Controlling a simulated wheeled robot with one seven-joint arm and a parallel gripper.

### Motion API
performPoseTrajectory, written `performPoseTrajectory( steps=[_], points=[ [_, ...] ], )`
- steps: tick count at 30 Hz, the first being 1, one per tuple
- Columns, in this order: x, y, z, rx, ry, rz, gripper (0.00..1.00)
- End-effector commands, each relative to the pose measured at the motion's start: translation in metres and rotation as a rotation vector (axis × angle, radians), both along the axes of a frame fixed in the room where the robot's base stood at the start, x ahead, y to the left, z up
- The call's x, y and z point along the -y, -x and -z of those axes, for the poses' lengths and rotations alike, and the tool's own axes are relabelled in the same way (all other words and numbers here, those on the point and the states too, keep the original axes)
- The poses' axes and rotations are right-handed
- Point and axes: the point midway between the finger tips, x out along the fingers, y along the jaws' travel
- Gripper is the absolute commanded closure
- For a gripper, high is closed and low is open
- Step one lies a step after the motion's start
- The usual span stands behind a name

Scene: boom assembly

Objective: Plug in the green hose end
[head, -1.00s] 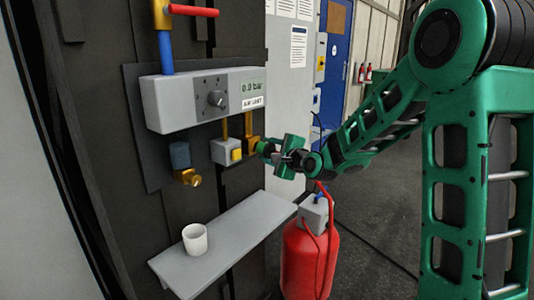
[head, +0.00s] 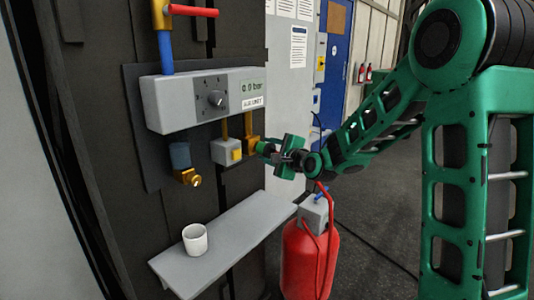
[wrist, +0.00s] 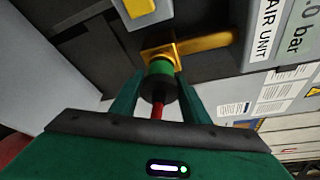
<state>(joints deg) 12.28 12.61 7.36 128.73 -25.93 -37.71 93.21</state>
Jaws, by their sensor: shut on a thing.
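The hose end shows a green collar (wrist: 160,67) and a dark body in the wrist view. A red hose (wrist: 158,110) runs back from it between my fingers. My gripper (wrist: 158,88) is shut on the hose end, one finger on each side. In the head view my gripper (head: 276,153) is level with the brass elbow fitting (head: 251,144) at the panel's right. In the wrist view the green collar meets the brass fitting (wrist: 190,47) in line with its opening. How deep it sits is hidden.
The grey air unit (head: 190,100) has a knob and a display. Beside the fitting is a grey box with a yellow button (head: 237,154). A brass outlet (head: 188,178) hangs left. A shelf (head: 240,228) holds a white cup (head: 195,239). A red tank (head: 309,260) stands below my gripper.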

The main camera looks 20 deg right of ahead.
Motion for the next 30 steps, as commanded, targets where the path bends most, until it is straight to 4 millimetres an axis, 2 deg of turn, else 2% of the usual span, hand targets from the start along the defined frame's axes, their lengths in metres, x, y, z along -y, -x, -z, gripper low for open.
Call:
performPoseTrajectory(
  steps=[18, 19, 21, 30],
  points=[
    [-0.0061, -0.0082, -0.0003, 0.001, 0.001, -0.001, 0.78],
    [-0.0058, -0.0080, -0.0003, 0.000, 0.001, 0.000, 0.51],
    [-0.0057, -0.0079, -0.0002, 0.000, 0.001, 0.000, 0.37],
    [-0.0055, -0.0070, 0.0000, -0.001, 0.000, 0.000, 0.37]
  ],
)
